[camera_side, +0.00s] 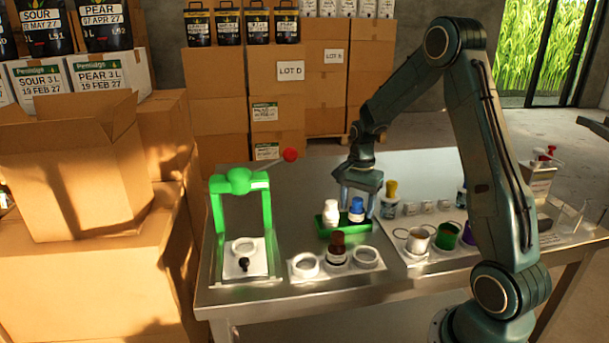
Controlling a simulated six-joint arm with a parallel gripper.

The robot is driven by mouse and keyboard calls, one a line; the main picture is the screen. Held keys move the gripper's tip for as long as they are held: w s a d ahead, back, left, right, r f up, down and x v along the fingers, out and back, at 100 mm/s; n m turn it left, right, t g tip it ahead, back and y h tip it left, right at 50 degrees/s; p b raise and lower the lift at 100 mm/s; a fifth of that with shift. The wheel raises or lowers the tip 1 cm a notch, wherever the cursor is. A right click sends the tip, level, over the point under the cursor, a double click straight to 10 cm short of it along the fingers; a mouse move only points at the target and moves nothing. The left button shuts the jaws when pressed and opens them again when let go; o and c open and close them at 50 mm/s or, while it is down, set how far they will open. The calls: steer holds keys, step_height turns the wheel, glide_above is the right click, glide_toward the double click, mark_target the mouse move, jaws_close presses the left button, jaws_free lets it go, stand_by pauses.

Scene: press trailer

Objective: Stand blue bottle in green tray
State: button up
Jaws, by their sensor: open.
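The blue bottle (356,211), with a blue cap and a pale label, stands upright at the right end of the green tray (324,233). A white bottle (331,212) stands upright beside it at the tray's left part. My gripper (359,204) points down over the blue bottle, with its open fingers to either side of it. I cannot tell whether a finger touches it. The bottle's base is partly hidden by the tray's front wall.
A brown bottle (337,249) stands between two white rings on a white holder in front of the tray. A green press (239,184) with a red-knobbed lever is at left. A yellow-topped bottle (390,199) and several cups stand close at right. Bare metal table lies between press and tray.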

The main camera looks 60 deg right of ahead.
step_height(320, 180, up, 12)
stand_by(0.6)
steer(key=shift+r, duration=0.1)
stand_by(0.4)
steer(key=s+a+r+n+t, duration=0.1)
steer(key=s+a+r+n, duration=0.25)
steer(key=a, duration=0.35)
steer(key=s+a+r+n+t, duration=0.25)
steer(key=a+r+n, duration=0.2)
steer(key=a, duration=0.25)
steer(key=s+a+f+n+t, duration=0.1)
steer(key=s+a+n+t, duration=0.1)
steer(key=s+a+n, duration=0.7)
steer(key=shift+s+n, duration=0.5)
steer(key=shift+s, duration=0.9)
steer(key=shift+f, duration=0.1)
